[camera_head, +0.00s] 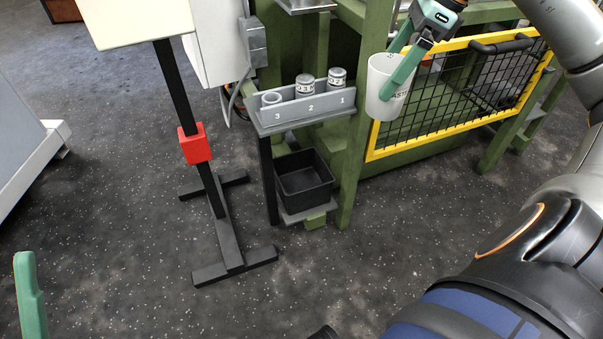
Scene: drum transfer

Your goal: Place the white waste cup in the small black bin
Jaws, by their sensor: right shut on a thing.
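The white waste cup (378,92) is in the upper right of the head view, upright with a slight tilt and partly dark lettering on its side. My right gripper (392,72) is shut on the cup's wall near the rim and holds it in the air. The small black bin (309,202) sits on a low shelf left of and below the cup; its visible inside looks empty. Of my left gripper (30,295), only one green finger shows at the lower left edge, so its opening is hidden.
A grey numbered rack (307,110) with several round pieces stands above the bin. A black stand with a red box (195,143) is left of it. A yellow-framed mesh guard (455,95) lies behind the cup. Open floor lies in front.

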